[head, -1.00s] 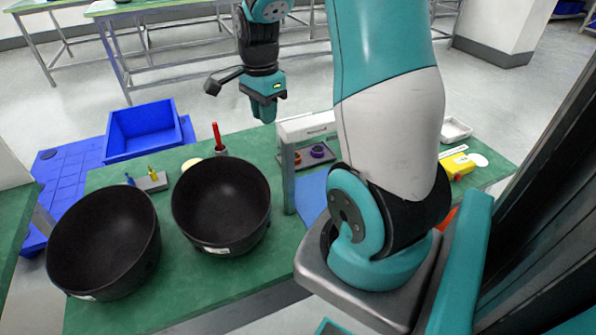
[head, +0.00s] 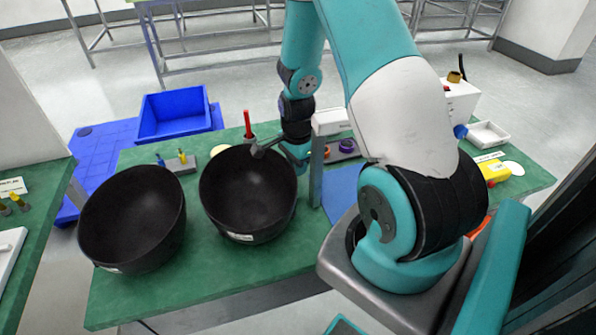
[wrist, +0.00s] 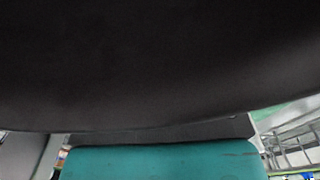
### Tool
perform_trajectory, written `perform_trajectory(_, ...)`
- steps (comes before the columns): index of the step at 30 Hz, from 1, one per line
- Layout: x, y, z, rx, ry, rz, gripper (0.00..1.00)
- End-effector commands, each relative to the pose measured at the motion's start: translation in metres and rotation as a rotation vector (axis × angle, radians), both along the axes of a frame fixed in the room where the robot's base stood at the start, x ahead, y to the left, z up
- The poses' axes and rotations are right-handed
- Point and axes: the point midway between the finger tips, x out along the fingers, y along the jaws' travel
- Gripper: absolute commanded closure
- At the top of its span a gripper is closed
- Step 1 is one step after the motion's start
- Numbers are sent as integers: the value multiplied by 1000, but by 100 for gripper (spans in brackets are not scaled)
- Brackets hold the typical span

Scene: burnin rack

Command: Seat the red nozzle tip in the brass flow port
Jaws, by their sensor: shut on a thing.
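My gripper (head: 297,155) is down at the back right rim of the right black bowl (head: 245,200). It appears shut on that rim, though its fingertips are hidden. In the wrist view a dark surface, which looks like the bowl (wrist: 150,60), fills the upper part above my teal gripper body. A slim red upright piece (head: 247,122) stands in a small holder behind the bowl. I cannot tell if it is the red nozzle tip. No brass flow port can be made out for certain; small brass-coloured pieces (head: 18,201) stand on the left table.
A second black bowl (head: 130,222) stands to the left. A grey block (head: 174,163) with blue and yellow pieces is behind it. A blue bin (head: 176,115) is beyond the green table (head: 215,275). A grey post (head: 317,172) stands close right of my gripper.

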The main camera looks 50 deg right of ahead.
Motion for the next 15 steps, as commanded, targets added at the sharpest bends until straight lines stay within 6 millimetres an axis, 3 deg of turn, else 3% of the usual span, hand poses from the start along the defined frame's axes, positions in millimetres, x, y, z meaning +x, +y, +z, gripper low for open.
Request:
perform_trajectory(5, -1, 0, -24, 2, 3, 0, 100)
perform_trajectory(15, 0, 0, -28, 0, 1, 0, 100)
